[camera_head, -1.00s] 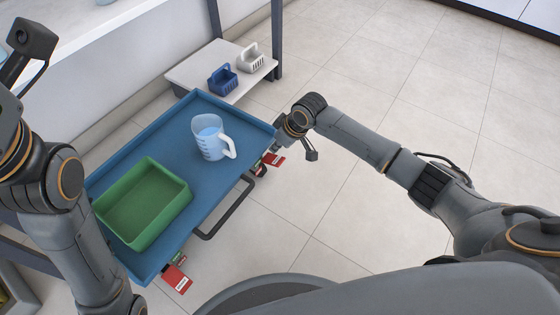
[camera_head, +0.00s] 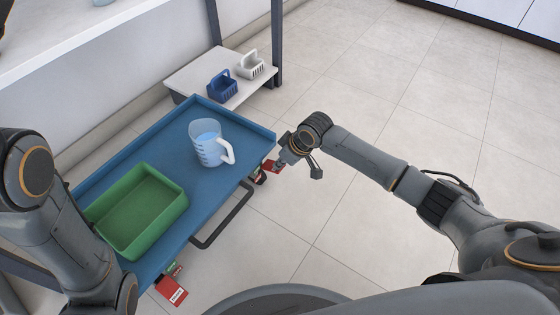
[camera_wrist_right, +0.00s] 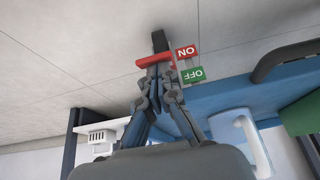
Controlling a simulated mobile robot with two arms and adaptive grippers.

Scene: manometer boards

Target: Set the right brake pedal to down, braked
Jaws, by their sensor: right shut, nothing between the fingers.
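The right brake pedal (camera_head: 270,167) is a red piece low at the blue cart's near right corner, partly hidden by my gripper. In the wrist view the red pedal (camera_wrist_right: 148,61) is a bar across the fingertips, with a red ON label (camera_wrist_right: 186,52) and a green OFF label (camera_wrist_right: 192,74) beside it. My right gripper (camera_head: 279,165) is shut and empty. Its fingertips (camera_wrist_right: 154,76) are right at the pedal; I cannot tell whether they touch it, nor whether the pedal is up or down. My left gripper is out of view.
The blue cart (camera_head: 217,112) carries a measuring jug (camera_head: 208,146) and a green bin (camera_head: 143,205). Its handle (camera_head: 228,222) sticks out in front. Another red pedal (camera_head: 170,291) is at the near left corner. A low shelf (camera_head: 190,78) holds two baskets. The floor to the right is clear.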

